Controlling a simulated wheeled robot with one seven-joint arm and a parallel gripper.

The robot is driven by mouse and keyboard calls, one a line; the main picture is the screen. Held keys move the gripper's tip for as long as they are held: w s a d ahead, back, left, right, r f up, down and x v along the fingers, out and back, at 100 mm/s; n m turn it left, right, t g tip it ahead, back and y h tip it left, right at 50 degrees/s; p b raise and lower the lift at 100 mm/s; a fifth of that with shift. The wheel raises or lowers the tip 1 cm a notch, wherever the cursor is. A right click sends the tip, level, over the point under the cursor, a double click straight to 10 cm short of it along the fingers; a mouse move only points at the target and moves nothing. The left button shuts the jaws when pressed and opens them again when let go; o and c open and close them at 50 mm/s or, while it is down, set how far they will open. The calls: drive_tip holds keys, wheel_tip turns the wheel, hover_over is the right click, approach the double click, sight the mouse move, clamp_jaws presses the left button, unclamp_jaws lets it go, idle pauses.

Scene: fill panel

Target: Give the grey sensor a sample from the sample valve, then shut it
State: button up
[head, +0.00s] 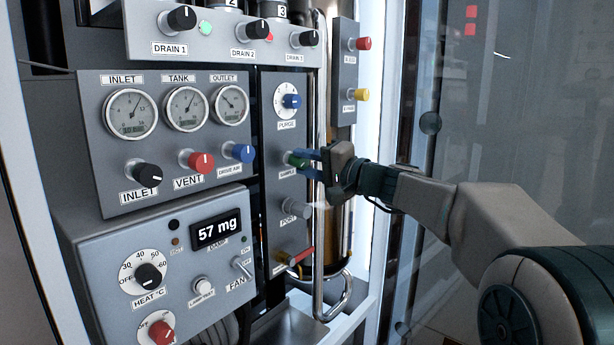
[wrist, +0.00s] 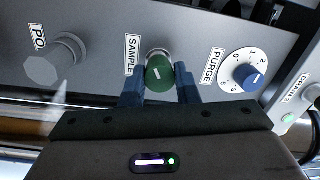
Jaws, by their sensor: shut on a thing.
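The knob's white mark is tilted slightly. Beside it is the grey port fitting (wrist: 55,58), labelled PORT in the head view (head: 296,208). A faint whitish plume comes from its front. I cannot tell which part is the grey sensor.
The blue PURGE dial (wrist: 247,73) is close beside my gripper. A red-handled lever (head: 300,256) is below the port. A vertical metal pipe (head: 320,100) runs right of the panel. Gauges and the red VENT knob (head: 200,161) are to the left.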

drive_tip(key=shift+f, duration=0.1)
idle(0.3)
drive_tip(key=o, duration=1)
drive_tip(key=shift+c, duration=0.2)
drive_tip(key=shift+d, duration=0.1)
drive_tip(key=p+v, duration=0.2)
drive_tip(key=v, duration=1.1)
drive_tip(key=shift+s+d, duration=0.2)
drive_tip(key=shift+d, duration=0.1)
